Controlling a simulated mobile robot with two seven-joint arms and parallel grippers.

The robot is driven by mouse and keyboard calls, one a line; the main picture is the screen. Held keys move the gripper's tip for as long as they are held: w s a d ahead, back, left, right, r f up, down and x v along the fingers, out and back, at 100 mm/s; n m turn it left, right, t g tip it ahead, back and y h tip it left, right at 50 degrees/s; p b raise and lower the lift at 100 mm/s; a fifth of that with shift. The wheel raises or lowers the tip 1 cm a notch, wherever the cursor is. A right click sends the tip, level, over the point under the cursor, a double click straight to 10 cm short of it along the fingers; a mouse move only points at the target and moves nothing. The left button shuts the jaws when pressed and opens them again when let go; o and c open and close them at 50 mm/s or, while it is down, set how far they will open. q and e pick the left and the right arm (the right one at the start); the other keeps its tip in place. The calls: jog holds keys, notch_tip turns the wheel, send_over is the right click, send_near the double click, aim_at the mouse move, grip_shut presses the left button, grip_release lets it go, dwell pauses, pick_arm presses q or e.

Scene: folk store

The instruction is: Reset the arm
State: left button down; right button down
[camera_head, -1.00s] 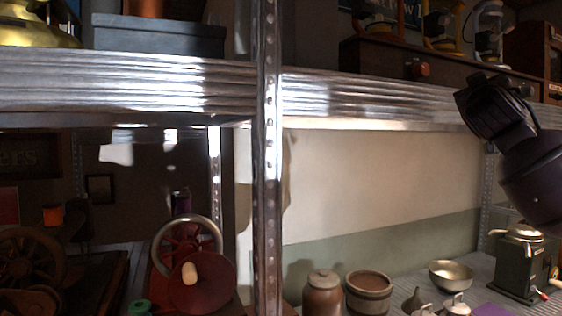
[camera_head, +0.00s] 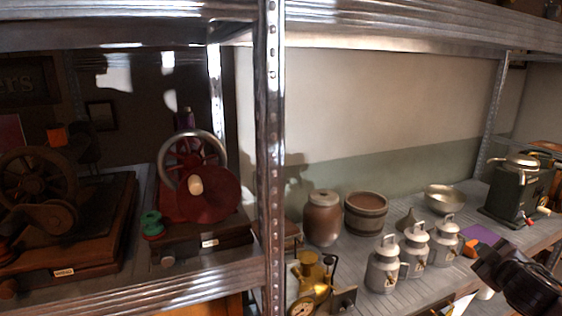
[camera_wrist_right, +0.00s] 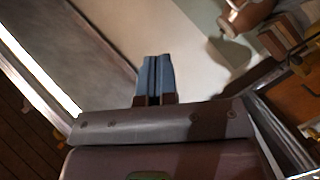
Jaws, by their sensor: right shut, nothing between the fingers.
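My right gripper (camera_head: 486,258) shows at the lower right of the head view, black, at the end of my dark arm. It is in front of the lower shelf's right part, near the metal milk cans, and looks empty. In the right wrist view its two blue-grey fingers (camera_wrist_right: 155,80) are together with nothing between them. A pale surface lies beyond the fingertips. My left gripper is in neither view.
A metal shelf post (camera_head: 270,150) splits the rack. On the right stand a brown jar (camera_head: 322,220), a wooden bucket (camera_head: 366,213), a metal bowl (camera_head: 443,199), several milk cans (camera_head: 384,268) and a dark grinder (camera_head: 515,190). On the left is a red wheeled machine (camera_head: 207,195).

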jog(key=s+f+n+g+y, duration=0.1)
jog(key=s+f+g+y, duration=0.1)
jog(key=s+f, duration=1.05)
jog(key=s+f+n+g+y, duration=0.1)
jog(key=s+f+g, duration=0.2)
jog(key=s+f, duration=0.9)
jog(key=s+a+f+m, duration=0.1)
jog(key=a+m, duration=0.3)
jog(key=a, duration=0.6)
jog(key=s+a+f+m+t, duration=0.1)
jog(key=a+m, duration=0.4)
jog(key=a, duration=0.6)
jog(key=shift+s+a+f+t, duration=0.15)
jog(key=shift+s+f+t, duration=0.1)
jog(key=shift+f+t, duration=0.1)
